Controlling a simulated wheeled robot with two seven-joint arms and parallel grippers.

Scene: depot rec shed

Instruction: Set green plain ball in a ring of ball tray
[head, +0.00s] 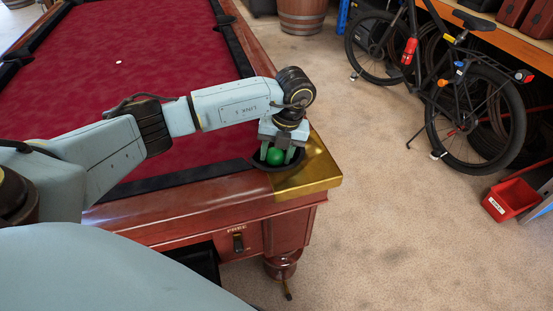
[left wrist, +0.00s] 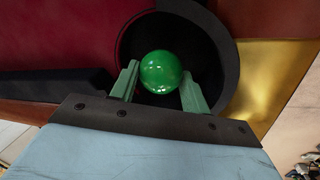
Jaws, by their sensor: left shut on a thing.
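The green plain ball (head: 275,156) is between the fingers of my left gripper (head: 276,155), at the corner pocket of the red pool table. In the left wrist view the glossy green ball (left wrist: 161,72) sits between the two green-grey fingertips (left wrist: 158,88), over the dark round pocket (left wrist: 218,50). The gripper is shut on the ball and points down. I cannot tell how far the ball is above or inside the pocket. No ball tray shows in either view. My right gripper is not in view.
The pool table's red cloth (head: 130,60) is bare except for a small white spot (head: 118,62). A brass corner plate (head: 310,172) borders the pocket. A bicycle (head: 440,80), a red bin (head: 511,199) and a barrel (head: 301,15) stand beyond open carpet (head: 370,170).

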